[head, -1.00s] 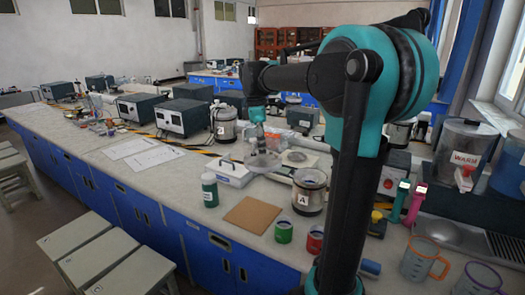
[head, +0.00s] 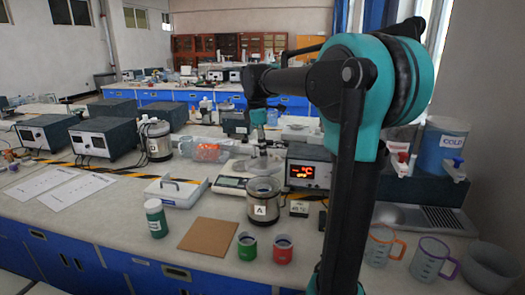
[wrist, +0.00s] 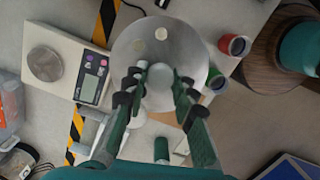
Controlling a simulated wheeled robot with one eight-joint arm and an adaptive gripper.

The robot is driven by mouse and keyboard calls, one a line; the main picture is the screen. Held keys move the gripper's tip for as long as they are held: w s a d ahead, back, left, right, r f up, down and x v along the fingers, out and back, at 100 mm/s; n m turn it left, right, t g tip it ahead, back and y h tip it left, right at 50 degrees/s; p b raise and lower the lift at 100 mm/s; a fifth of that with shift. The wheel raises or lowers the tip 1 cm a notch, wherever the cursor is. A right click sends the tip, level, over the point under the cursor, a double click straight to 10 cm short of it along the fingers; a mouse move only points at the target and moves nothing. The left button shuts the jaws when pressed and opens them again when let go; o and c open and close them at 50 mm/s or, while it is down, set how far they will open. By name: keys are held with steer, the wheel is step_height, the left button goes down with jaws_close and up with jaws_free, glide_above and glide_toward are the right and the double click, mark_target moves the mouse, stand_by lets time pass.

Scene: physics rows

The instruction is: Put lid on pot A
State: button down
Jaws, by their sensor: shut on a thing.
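Pot A (head: 262,207) is a steel pot with a white "A" label, upright on the bench behind the red and green cups. I cannot tell how large the gap between lid and rim is.
A scale (head: 227,184) stands left of the pot, and a heater box with a lit display (head: 308,172) stands behind it to the right. A green cup (head: 247,246), a red cup (head: 282,249), a brown board (head: 208,237) and a green bottle (head: 155,218) are in front.

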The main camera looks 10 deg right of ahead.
mark_target(263, 165)
steer(key=shift+f, duration=3)
steer(key=shift+f, duration=0.45)
steer(key=c, duration=1.2)
jaws_free()
steer(key=shift+o, duration=0.2)
steer(key=shift+r, duration=0.1)
steer(key=shift+r, duration=3.9)
